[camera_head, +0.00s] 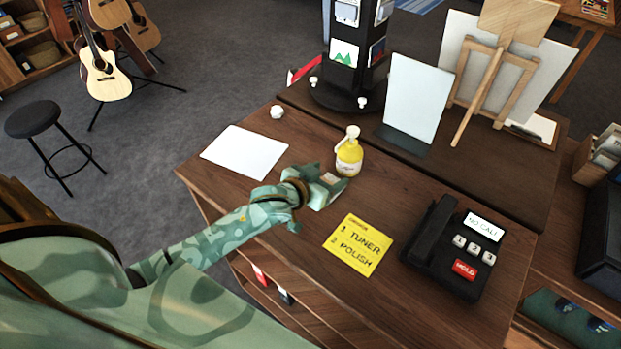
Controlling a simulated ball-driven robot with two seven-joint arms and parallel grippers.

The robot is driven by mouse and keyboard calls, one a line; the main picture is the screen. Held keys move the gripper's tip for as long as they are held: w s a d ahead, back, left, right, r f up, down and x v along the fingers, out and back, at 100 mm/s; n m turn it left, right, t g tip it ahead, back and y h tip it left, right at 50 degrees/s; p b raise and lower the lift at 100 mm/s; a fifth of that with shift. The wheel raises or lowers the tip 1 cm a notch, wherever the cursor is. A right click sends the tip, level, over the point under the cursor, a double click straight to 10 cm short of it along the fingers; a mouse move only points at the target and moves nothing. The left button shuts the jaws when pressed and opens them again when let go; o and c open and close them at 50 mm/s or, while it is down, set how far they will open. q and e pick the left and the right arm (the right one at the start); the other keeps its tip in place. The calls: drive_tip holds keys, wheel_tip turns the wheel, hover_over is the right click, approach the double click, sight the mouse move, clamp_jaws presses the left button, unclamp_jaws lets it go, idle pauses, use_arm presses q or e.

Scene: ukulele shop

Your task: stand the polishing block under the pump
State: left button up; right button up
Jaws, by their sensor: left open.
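A yellow pump bottle (349,158) with a pale pump head stands upright on the brown wooden counter (215,187). My left gripper (328,181) is open, low over the counter, just in front and to the left of the bottle. A small pale patch shows at the gripper's jaws; I cannot tell whether it is the polishing block or part of the gripper. I cannot pick out the polishing block for certain; the gripper may hide it. My right gripper is not in view.
A yellow note (358,245) and a black telephone (455,250) lie right of my left gripper. A white sheet (245,152) and a small white round thing (277,112) are to the left.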

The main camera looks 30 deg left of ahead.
use_arm(q)
drive_tip(key=v, duration=1.2)
drive_tip(key=shift+p, duration=0.3)
